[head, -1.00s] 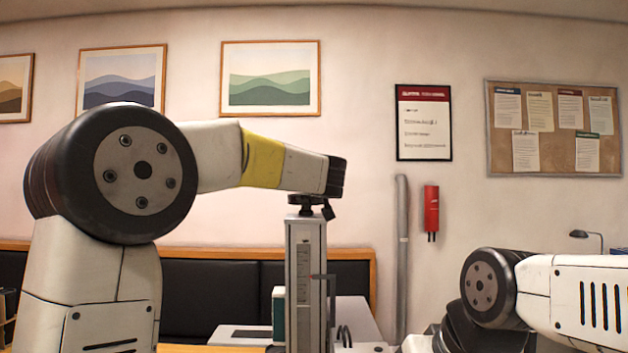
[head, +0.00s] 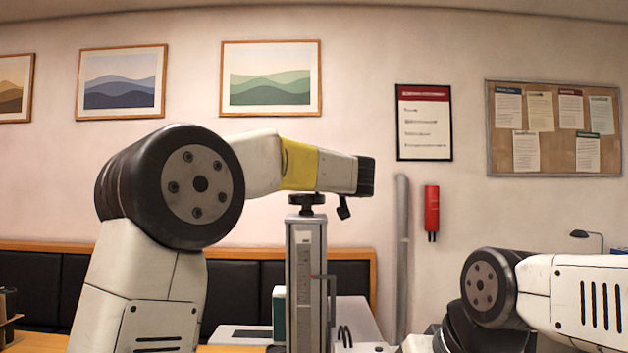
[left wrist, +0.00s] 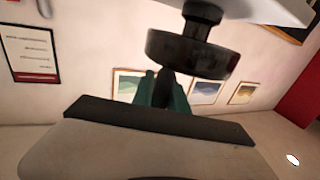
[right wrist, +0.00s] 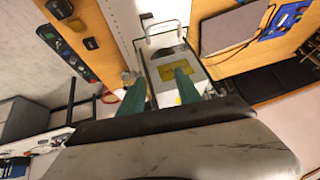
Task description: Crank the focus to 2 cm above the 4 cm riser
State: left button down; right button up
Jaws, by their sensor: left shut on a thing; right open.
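I cannot identify the riser.
In the right wrist view, a dark flat panel (right wrist: 236,27) and a blue item (right wrist: 285,18) lie on the wooden table. A side panel (right wrist: 75,40) with switches is at upper left. A dark padded bench (head: 235,285) runs behind the column.

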pick_arm(q)
jog(key=n+y, duration=0.1)
jog(key=n+g+y, duration=0.1)
jog(key=y, duration=0.1)
jog(key=shift+w+g, duration=0.2)
jog(key=shift+g, duration=0.1)
jog(key=shift+w+a+n+g+y, duration=0.1)
jog(key=shift+a+n+g+y, duration=0.1)
jog(key=shift+n+g+y, duration=0.65)
jog(key=shift+a+n+g+y, duration=0.15)
jog(key=shift+n+g+y, duration=0.2)
jog(key=shift+n+y, duration=0.5)
jog(key=shift+y, duration=0.3)
jog(key=c, duration=1.3)
grip_release()
jog(key=v, duration=0.7)
jog(key=shift+s+d, duration=0.25)
